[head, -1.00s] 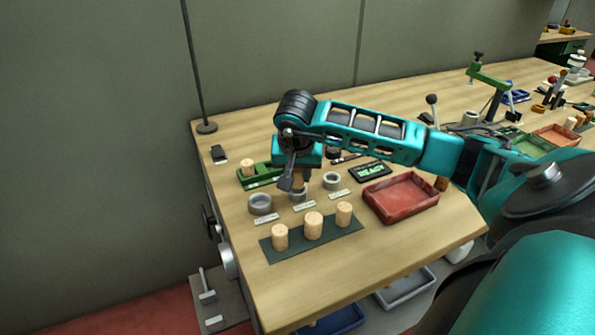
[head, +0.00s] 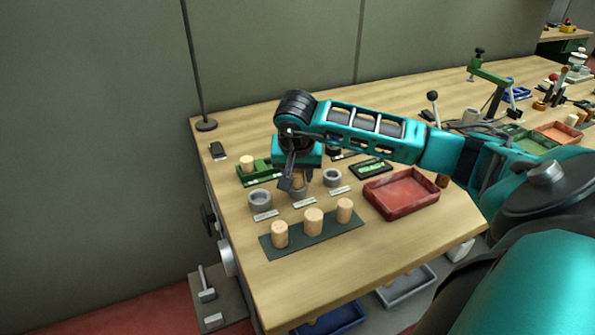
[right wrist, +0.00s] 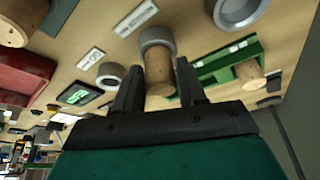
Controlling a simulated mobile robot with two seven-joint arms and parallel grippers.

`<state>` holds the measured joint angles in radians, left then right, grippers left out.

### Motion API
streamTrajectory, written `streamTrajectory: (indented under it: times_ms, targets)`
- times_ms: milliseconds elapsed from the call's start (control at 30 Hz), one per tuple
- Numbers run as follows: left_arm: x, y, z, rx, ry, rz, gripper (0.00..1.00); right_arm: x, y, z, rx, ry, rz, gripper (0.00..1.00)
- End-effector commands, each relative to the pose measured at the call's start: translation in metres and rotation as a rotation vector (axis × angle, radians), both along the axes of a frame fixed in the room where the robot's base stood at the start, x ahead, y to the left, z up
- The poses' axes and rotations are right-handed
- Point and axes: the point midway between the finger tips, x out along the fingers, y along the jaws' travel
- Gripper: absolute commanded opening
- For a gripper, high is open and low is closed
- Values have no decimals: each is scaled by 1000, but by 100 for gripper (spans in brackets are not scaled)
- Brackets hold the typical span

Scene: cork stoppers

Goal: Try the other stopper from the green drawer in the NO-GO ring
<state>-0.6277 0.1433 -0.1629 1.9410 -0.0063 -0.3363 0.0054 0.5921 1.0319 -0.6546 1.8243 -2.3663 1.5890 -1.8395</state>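My right gripper (head: 292,183) points down over the middle one of three grey rings. In the right wrist view its two fingers (right wrist: 160,65) sit close on both sides of a cork stopper (right wrist: 159,78), shut on it. The stopper's far end meets the middle ring (right wrist: 155,36); how deep it sits cannot be told. The green drawer (head: 257,180) lies behind the rings with one stopper (head: 247,162) standing in it. The other rings are at left (head: 260,200) and right (head: 332,177). Their labels are too small to read, so I cannot tell which is NO-GO. My left gripper is not in view.
Three corks (head: 313,221) stand on a dark mat (head: 340,228) in front. A red tray (head: 400,194) lies to the right, with a small display (head: 370,168) behind it. The table's left front is clear.

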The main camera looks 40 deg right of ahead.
Motion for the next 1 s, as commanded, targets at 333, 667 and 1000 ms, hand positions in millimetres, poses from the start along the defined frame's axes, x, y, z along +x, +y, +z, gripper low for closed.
streamTrajectory:
  times_ms: [333,667,1000]
  targets:
    - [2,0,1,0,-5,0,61,0,0,0,0,0,0,61]
    - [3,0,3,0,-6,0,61,-6,7,24,0,-5,2,61]
    - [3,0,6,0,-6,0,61,-25,25,93,-1,-5,1,61]
